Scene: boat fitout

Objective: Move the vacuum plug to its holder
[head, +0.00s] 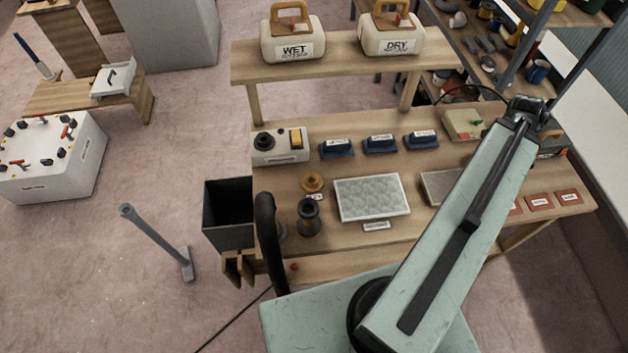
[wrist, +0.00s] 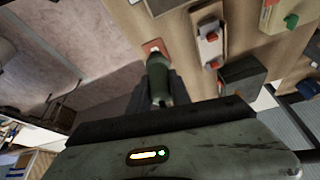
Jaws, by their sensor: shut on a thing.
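My gripper (wrist: 156,98) is shut on a dark greenish cylindrical piece (wrist: 156,72), which looks like the vacuum plug, in the wrist view. The far end of the piece overlaps a small red card (wrist: 153,47) on the wooden bench; I cannot tell whether it touches. In the head view my arm reaches to the right end of the bench, and the gripper's fingers and the held piece are hidden there. I cannot tell which thing is the plug's holder.
The bench (head: 322,258) carries a grey switch box (head: 280,158), blue blocks (head: 380,143), a pale textured panel (head: 371,198) and red cards (head: 540,201). WET (head: 293,40) and DRY (head: 391,36) canisters stand on the shelf above. A black bin (head: 228,235) is at the bench's left.

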